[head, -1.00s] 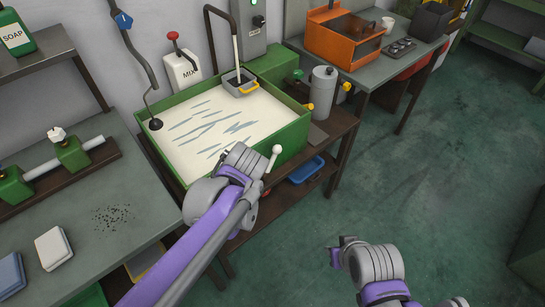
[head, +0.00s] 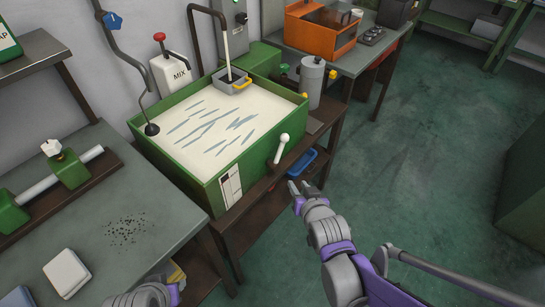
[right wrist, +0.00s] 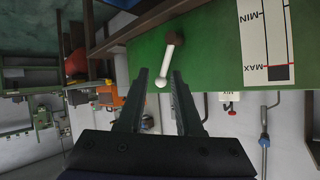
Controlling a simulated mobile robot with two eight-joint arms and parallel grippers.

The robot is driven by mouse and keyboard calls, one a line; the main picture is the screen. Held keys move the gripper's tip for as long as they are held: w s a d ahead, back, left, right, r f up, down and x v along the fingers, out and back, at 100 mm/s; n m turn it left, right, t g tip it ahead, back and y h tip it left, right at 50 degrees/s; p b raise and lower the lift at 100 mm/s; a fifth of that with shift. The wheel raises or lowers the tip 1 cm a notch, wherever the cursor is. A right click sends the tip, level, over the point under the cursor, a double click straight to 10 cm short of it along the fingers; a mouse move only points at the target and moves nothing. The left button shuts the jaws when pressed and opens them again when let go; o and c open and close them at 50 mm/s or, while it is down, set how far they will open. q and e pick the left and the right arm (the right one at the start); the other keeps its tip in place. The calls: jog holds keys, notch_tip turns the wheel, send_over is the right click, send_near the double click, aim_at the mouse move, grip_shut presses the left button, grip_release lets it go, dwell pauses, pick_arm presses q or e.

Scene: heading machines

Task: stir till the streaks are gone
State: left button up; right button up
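The green tank (head: 207,181) holds a cream liquid (head: 190,110) with several blue-grey streaks (head: 205,127) on its surface. A white ball-ended lever (head: 281,148) sits on the tank's front, tilted, and shows in the right wrist view (right wrist: 167,62). My right gripper (head: 298,188) is open and empty, below and slightly right of the lever. In the right wrist view its fingers (right wrist: 160,75) point at the lever's ball, with no grip visible. A box marked MIX (head: 172,76) with a red-knobbed lever (head: 162,45) stands behind the tank. My left arm shows at the bottom edge; its fingertips are not visible.
A MIN/MAX gauge (right wrist: 266,42) is on the tank front. A grey-and-yellow tray (head: 233,82) with a pipe above it sits at the tank's back corner. A grey cylinder (head: 312,80) stands right of the tank. A blue bin (head: 301,165) lies on the shelf below. The right-hand floor is clear.

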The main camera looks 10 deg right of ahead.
aim_at(282, 148)
jog(key=w+f+t, duration=0.1)
jog(key=w+t, duration=0.1)
jog(key=w, duration=0.3)
jog(key=w+f+m+t+b, duration=0.1)
jog(key=w+t, duration=0.1)
jog(key=w, duration=0.4)
jog(key=w+f+t+b, duration=0.1)
jog(key=w, duration=0.5)
jog(key=shift+w+a+f+m+t+y, duration=0.1)
jog(key=shift+w+m+t+y, duration=0.1)
jog(key=shift+m+t+y, duration=0.15)
grip_shut()
dwell(0.8)
